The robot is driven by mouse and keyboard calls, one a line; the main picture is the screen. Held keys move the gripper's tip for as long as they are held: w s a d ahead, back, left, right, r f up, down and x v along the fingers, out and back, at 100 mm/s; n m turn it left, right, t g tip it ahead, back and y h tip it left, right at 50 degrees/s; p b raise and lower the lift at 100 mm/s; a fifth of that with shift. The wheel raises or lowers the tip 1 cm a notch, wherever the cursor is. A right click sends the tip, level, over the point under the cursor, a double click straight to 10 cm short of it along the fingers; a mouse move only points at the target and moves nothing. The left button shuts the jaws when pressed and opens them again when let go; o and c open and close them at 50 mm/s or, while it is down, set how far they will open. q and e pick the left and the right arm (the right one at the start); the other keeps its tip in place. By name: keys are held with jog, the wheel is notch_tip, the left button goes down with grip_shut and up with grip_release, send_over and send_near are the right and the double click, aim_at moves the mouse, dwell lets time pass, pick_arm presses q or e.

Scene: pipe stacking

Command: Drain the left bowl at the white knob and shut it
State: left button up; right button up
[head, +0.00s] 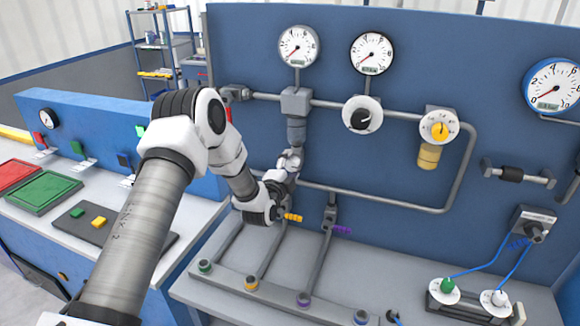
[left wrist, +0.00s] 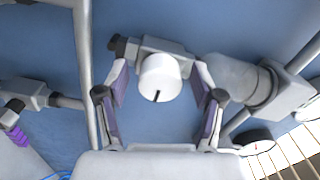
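The white knob (left wrist: 160,76) is round with a dark mark on its face and sits on a grey fitting (left wrist: 165,48) in the left wrist view. My left gripper (left wrist: 160,84) is open, with one finger on each side of the knob and a small gap on both sides. The left bowl (head: 296,132) is a grey cylinder under a grey block in the head view. It also seems to show as the grey cylinder (left wrist: 236,78) right of the knob in the left wrist view. In the head view my left gripper is just below the bowl and partly hides the knob area. My right gripper is not in view.
Gauges (head: 298,46), a black-centred dial (head: 361,117) and a yellow-knobbed regulator (head: 439,127) with a yellow bowl (head: 428,156) are on the blue panel. Grey pipes run beside my gripper. A yellow handle (head: 293,217) and a purple handle (head: 343,230) stand below it.

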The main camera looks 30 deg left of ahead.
pick_arm(q)
jog(key=v, duration=1.2)
jog(key=s+d+f+n+g+h, duration=0.2)
jog(key=s+d+f+g, duration=0.25)
jog(key=f, duration=0.45)
jog(key=s+d+f+n+g+h, duration=0.2)
jog(key=s+d+f+n+g, duration=0.15)
jog(key=d+f, duration=0.35)
jog(key=s+d+f+n+g, duration=0.3)
jog(key=s+f+g, duration=0.25)
jog(key=s, duration=0.65)
jog(key=s+d+f+n+g, duration=0.2)
jog(key=s+f+n+g, duration=0.35)
jog(key=s, duration=0.75)
notch_tip(320, 180, down, 8)
jog(key=m+t+b, duration=0.1)
jog(key=b, duration=0.5)
jog(key=shift+s+t+b, duration=0.3)
